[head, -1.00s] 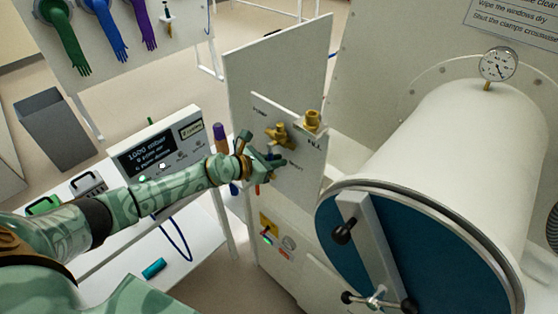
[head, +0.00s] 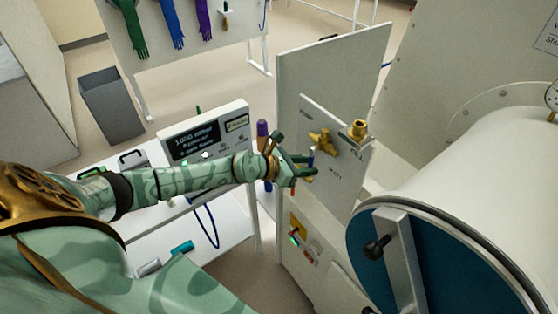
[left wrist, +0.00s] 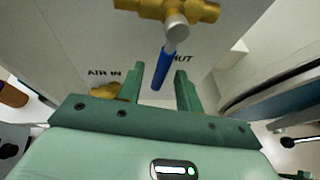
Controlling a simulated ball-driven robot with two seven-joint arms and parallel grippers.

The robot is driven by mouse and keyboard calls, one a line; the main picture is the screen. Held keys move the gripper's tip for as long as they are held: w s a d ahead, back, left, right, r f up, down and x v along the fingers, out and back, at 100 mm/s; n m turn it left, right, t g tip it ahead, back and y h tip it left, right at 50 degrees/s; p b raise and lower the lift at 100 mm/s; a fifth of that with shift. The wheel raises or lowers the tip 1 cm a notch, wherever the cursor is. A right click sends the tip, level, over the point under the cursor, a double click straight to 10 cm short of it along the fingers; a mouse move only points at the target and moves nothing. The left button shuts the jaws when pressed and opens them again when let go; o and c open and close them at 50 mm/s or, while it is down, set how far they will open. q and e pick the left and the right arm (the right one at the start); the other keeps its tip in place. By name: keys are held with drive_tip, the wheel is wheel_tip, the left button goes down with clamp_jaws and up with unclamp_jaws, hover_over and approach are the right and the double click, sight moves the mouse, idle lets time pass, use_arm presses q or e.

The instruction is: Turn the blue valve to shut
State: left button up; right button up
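The brass valve (head: 322,142) is on the upright white panel, and it also shows at the top of the left wrist view (left wrist: 168,10). Its blue handle (left wrist: 162,68) points down from the valve's silver stem and covers part of the SHUT lettering. The blue handle also shows in the head view (head: 311,157), close to my fingertips. My left gripper (left wrist: 159,82) is open, with one green finger on each side of the handle's lower end. A clear gap shows on both sides. How deep the handle reaches between the fingers I cannot tell. My right gripper is not in view.
A brass fitting (head: 358,130) tops the panel beside the valve; another (left wrist: 105,90) is by AIR IN. The big white chamber (head: 480,190) with its blue door stands right. A display box (head: 205,145) and a purple-topped object (head: 262,130) are left of the panel.

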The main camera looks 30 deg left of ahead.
use_arm(q)
drive_tip(key=b+v, duration=0.1)
drive_tip(key=v, duration=1.1)
drive_tip(key=shift+s+b, duration=0.2)
drive_tip(key=shift+b, duration=0.2)
